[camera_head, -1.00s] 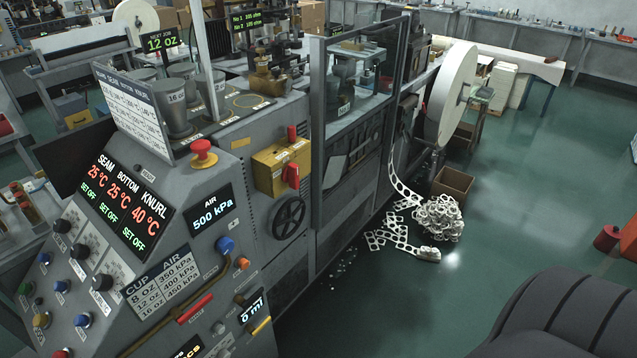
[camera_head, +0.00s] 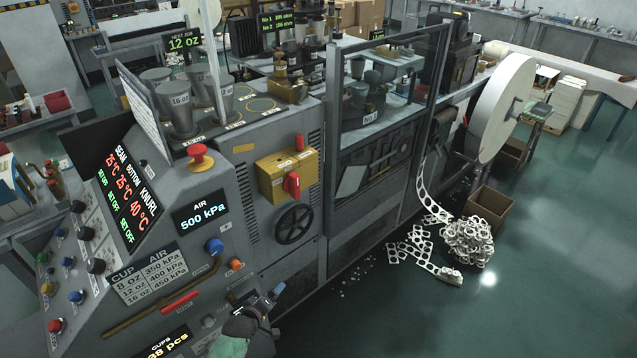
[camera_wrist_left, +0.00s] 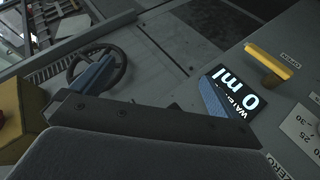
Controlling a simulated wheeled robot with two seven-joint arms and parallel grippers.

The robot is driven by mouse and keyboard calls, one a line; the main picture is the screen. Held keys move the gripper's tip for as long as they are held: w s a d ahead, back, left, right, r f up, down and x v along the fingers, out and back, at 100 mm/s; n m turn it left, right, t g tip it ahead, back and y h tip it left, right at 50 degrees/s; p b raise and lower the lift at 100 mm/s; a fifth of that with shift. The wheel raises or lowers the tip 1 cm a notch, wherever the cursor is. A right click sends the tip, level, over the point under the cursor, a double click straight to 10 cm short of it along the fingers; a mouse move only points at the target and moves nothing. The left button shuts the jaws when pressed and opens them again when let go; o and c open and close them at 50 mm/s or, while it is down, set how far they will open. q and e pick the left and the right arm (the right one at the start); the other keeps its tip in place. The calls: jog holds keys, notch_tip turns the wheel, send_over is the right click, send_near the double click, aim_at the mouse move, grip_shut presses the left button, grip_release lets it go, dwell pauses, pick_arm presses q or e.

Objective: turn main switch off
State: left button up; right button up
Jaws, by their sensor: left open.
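A yellow switch box (camera_head: 287,174) is mounted on the grey machine's front in the head view. A red handle (camera_head: 292,184) sits on its face, pointing roughly up and down. Another red lever (camera_head: 300,143) stands at its top edge. Part of a yellow box (camera_wrist_left: 14,122) shows at the left edge of the left wrist view. My left gripper (camera_head: 262,297) is open and empty, below the box and the handwheel, in front of the lower panel. Its two fingers (camera_wrist_left: 155,90) are spread in the wrist view. My right gripper is out of view.
A black handwheel (camera_head: 294,223) is below the yellow box. A red mushroom button (camera_head: 200,158), a blue knob (camera_head: 214,246) and a brown pipe-like rail (camera_head: 150,305) are on the panel to the left. Punched paper scrap (camera_head: 468,242) lies on the floor, which is open at right.

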pick_arm(q)
jog(key=w+d+r+n+t+h+p, duration=0.1)
jog(key=w+d+r, duration=0.15)
jog(key=r, duration=0.45)
jog(key=w+d+r+n+t+h+p, duration=0.1)
jog(key=w+r, duration=0.3)
jog(key=r, duration=0.4)
jog(key=n+t+h+p, duration=0.1)
jog(key=n+t+h, duration=0.2)
send_near(293, 188)
jog(key=x, duration=0.3)
jog(key=shift+w+d+r+p, duration=0.1)
jog(key=shift+w+d+p, duration=0.25)
jog(key=shift+w+d, duration=0.1)
jog(key=shift+p+x, duration=0.6)
jog(key=shift+x, duration=0.45)
jog(key=p+x, duration=0.1)
jog(key=x, duration=0.2)
jog(key=shift+w+p, duration=0.2)
jog(key=shift+p, duration=0.2)
jog(key=shift+w+d+f, duration=0.25)
jog(key=shift+w+d, duration=0.2)
jog(key=shift+w, duration=0.15)
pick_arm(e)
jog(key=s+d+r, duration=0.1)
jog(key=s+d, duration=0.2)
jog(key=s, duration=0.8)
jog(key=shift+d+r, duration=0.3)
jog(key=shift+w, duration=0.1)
